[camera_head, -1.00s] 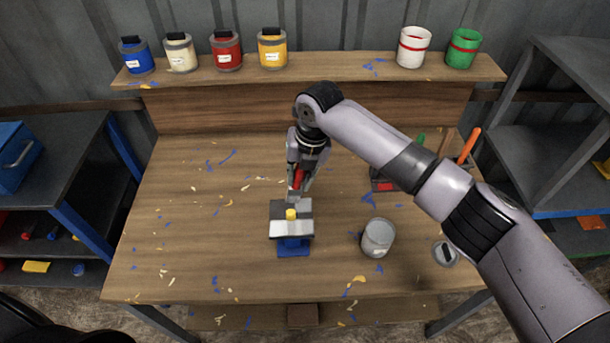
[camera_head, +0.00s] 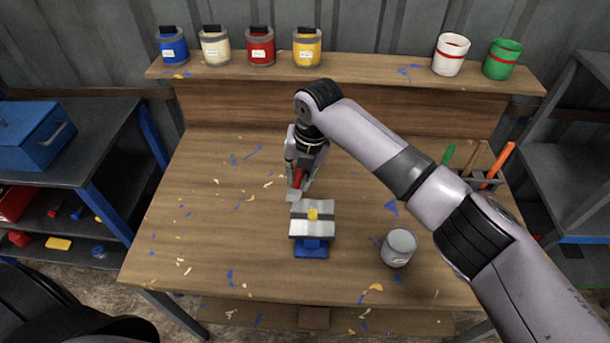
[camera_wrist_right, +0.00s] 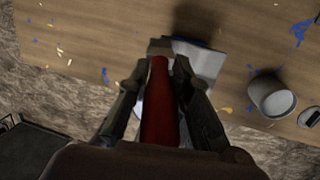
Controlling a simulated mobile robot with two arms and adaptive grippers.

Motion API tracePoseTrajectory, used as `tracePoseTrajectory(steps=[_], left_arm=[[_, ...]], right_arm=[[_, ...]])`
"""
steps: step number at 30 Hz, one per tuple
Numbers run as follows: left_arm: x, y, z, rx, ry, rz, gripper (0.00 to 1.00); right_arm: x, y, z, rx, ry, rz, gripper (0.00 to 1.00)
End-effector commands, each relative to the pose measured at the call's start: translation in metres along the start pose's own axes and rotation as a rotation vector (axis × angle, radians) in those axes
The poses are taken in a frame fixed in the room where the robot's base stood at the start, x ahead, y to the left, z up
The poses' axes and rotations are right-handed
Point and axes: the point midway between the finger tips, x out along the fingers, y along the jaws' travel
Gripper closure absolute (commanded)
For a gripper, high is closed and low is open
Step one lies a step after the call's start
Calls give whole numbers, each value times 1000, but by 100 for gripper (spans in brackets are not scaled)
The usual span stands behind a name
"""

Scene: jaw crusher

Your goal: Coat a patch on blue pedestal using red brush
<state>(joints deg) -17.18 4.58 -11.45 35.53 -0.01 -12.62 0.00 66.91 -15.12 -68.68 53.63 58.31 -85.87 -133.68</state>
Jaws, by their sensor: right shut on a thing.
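The blue pedestal (camera_head: 311,251) stands on the wooden table, with a grey and white top (camera_head: 300,228). A small yellow spot or knob (camera_head: 313,215) sits on that top. My right gripper (camera_head: 299,181) is shut on the red brush (camera_head: 298,178), just beyond the top's far left corner. The brush head (camera_head: 293,195) points down; I cannot tell whether it touches anything. In the right wrist view the red handle (camera_wrist_right: 159,105) lies between the fingers, and the light top (camera_wrist_right: 200,60) partly shows behind the brush. My left gripper is not in view.
A grey can (camera_head: 398,247) stands right of the pedestal. A tool holder with green and orange handles (camera_head: 496,166) is partly behind my right arm. Several paint cans (camera_head: 260,47) line the back shelf. The table's left half (camera_head: 200,220) is clear except for paint flecks.

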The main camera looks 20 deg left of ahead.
Motion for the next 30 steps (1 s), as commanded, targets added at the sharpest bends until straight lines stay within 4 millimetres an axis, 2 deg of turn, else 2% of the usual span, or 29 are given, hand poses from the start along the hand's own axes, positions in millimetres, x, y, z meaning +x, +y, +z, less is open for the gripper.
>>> tracePoseTrajectory(steps=[12,20,30], left_arm=[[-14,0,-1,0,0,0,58],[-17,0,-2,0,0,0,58],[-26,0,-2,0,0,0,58]], right_arm=[[-6,-29,1,2,0,-1,100],[-6,-36,1,1,0,-1,100],[-9,-62,1,2,1,-1,100]])
